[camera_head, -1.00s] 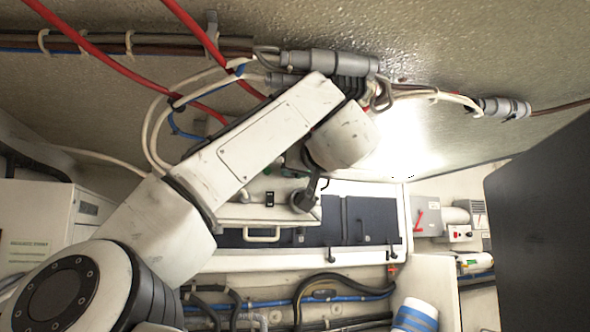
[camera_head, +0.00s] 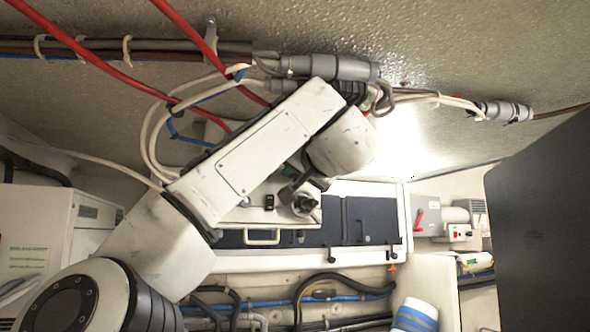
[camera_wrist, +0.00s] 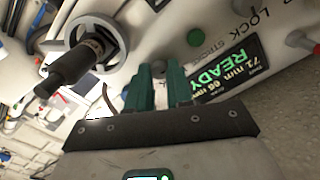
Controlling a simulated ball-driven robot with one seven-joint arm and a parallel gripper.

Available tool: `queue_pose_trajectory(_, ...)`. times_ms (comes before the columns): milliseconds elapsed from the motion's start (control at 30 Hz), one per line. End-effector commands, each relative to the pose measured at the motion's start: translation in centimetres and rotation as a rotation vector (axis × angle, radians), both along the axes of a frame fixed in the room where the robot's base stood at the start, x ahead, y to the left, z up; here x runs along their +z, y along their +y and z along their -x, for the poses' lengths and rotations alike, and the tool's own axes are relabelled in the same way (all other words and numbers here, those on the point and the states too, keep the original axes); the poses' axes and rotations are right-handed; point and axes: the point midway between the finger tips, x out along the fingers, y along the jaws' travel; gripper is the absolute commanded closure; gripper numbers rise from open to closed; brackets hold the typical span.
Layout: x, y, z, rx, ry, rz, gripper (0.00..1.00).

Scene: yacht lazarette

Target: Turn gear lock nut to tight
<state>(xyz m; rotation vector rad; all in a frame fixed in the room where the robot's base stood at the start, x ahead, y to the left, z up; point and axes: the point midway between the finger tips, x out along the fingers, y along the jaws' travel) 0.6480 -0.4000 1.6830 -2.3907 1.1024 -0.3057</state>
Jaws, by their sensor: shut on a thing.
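My gripper (camera_wrist: 162,78) shows in the wrist view with two teal fingers close together at a pale panel. They are shut on a small grey round piece (camera_wrist: 158,67), which I take to be the gear lock nut. It is mostly hidden between the fingertips, so its turn position cannot be read. Lettering with the word LOCK is on the panel at the upper right. A label (camera_wrist: 226,70) reading READY is right of the fingers.
A handwheel with a dark crank handle (camera_wrist: 75,65) is close left of the fingers. In the head view, grey pipe fittings and cables (camera_head: 330,67) run close above my wrist.

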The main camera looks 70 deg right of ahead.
Motion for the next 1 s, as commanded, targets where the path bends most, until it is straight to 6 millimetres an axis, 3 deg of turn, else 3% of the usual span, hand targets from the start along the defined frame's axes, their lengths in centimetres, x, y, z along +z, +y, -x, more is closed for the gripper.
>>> queue_pose_trajectory(1000, 0.07, -0.04, 0.09, -0.001, -0.732, -0.624, 1.0)
